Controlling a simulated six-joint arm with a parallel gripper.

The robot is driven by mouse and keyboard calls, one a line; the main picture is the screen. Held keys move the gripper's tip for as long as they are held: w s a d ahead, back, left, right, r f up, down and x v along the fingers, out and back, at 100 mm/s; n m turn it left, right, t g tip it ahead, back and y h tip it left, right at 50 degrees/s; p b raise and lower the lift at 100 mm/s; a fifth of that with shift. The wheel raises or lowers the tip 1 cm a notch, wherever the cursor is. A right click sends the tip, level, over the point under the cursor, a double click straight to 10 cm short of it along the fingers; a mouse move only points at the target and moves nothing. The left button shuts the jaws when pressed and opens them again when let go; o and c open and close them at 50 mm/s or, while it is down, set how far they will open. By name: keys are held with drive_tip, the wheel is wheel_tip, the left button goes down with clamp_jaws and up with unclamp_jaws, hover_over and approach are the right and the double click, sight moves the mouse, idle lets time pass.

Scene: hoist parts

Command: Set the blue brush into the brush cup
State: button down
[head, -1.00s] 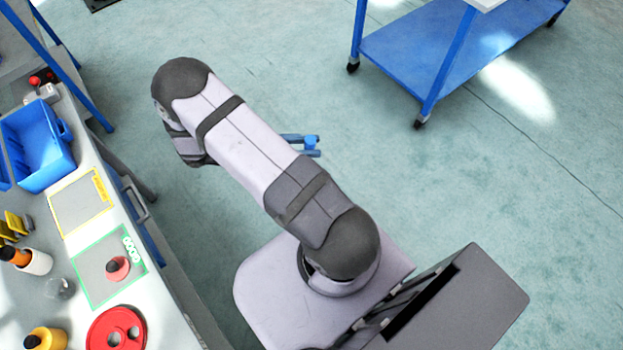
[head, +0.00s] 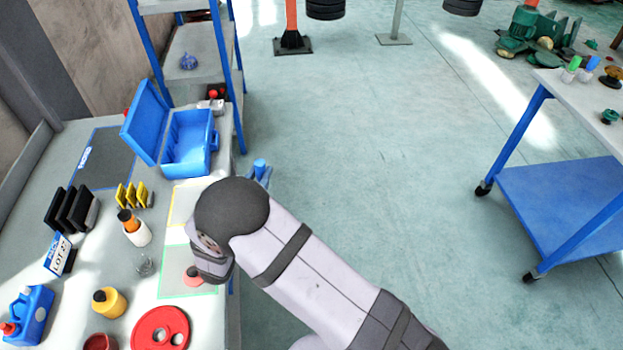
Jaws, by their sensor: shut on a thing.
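My gripper (head: 258,177) shows only in part past my arm, just off the bench's right edge; its blue fingers are shut on the blue brush. The brush (head: 260,166) shows as a short blue cylinder end between the fingers; the rest of it is hidden. A white cup (head: 137,236) with an orange, black-topped thing in it stands on the bench, left of my arm. A small clear vessel (head: 143,265) stands just below it. I cannot tell for certain which is the brush cup.
An open blue case (head: 187,143) stands at the bench's back right. A blue trolley (head: 565,200) stands at the right; the floor between is clear.

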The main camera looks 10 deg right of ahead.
drive_tip(key=s+a+r+n+y, duration=0.1)
drive_tip(key=s+a+n+y, duration=0.3)
drive_tip(key=a, duration=0.5)
drive_tip(key=s+a+r+n+y, duration=0.1)
drive_tip(key=s+a+n+y, duration=0.15)
drive_tip(key=a+y, duration=0.5)
drive_tip(key=s+a+f+n+g+y+b, duration=0.1)
drive_tip(key=s+a+n+y, duration=0.1)
drive_tip(key=s+a, duration=0.2)
drive_tip(key=s+a+f+n+g+y+b, duration=0.1)
drive_tip(key=s+a+f+n+y, duration=0.1)
drive_tip(key=a, duration=0.8)
drive_tip(key=shift+s+f+n+y, duration=0.3)
drive_tip(key=shift+s+n+y, duration=0.55)
drive_tip(key=shift+s, duration=0.55)
drive_tip(key=shift+s+d, duration=0.2)
drive_tip(key=shift+f, duration=0.1)
drive_tip(key=shift+f+b, duration=1.4)
drive_tip(key=shift+b, duration=0.15)
drive_tip(key=shift+f+b, duration=0.9)
drive_tip(key=shift+f+b, duration=0.4)
drive_tip(key=shift+b, duration=0.1)
